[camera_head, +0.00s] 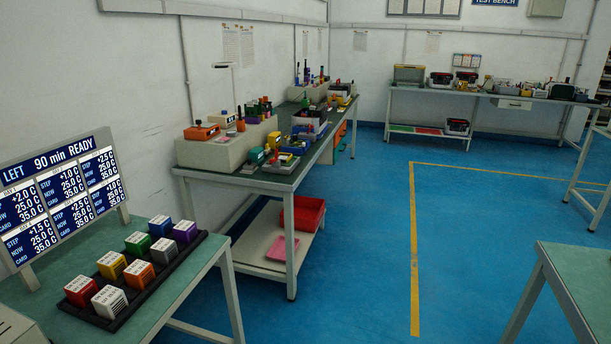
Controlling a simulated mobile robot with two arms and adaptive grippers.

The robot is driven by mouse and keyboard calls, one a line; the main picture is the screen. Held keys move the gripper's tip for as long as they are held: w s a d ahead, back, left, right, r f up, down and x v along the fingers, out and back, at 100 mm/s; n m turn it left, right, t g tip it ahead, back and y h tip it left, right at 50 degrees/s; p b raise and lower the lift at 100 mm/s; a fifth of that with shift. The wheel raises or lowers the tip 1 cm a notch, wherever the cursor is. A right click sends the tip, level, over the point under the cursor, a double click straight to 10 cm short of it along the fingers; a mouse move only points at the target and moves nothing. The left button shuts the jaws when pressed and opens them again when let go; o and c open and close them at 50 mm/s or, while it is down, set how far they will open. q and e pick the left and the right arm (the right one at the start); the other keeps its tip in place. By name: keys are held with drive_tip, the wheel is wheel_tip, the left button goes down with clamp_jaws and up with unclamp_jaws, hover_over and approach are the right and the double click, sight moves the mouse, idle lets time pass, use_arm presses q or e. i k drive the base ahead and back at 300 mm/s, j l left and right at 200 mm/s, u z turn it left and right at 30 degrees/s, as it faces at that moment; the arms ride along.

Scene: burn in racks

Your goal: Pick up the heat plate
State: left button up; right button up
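Neither of my grippers shows in the head view. No thing here is clearly marked as the heat plate, and I cannot tell which one it is. A flat black tray (118,322) lies on the green-topped table at the lower left. On it stand several small blocks with pale ribbed tops, among them a red block (82,291), a white block (109,301), an orange block (139,273) and a purple block (185,232). Behind it stands a blue display panel (62,190) reading "LEFT 90 min READY", with several STEP, NOW and CARD temperature readouts.
A cluttered bench (283,183) stands along the left wall, with a red bin (303,213) on its lower shelf. Another cluttered bench (480,95) stands at the back. A green-topped table corner (585,275) juts in at right. The blue floor (365,240) between is clear.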

sight(249, 167)
drive_tip(key=i+l+u, duration=0.1)
drive_tip(key=i+u, duration=0.15)
drive_tip(key=i, duration=0.25)
drive_tip(key=i+l+u, duration=0.2)
drive_tip(key=i, duration=0.25)
drive_tip(key=i+l+u, duration=0.15)
drive_tip(key=i+l, duration=0.25)
drive_tip(key=i+l+u, duration=0.2)
drive_tip(key=i+l, duration=0.25)
drive_tip(key=i+l+u, duration=0.15)
drive_tip(key=i+l, duration=0.25)
drive_tip(key=l, duration=0.15)
drive_tip(key=i+l+u, duration=0.15)
drive_tip(key=i+l, duration=0.25)
drive_tip(key=l, duration=0.15)
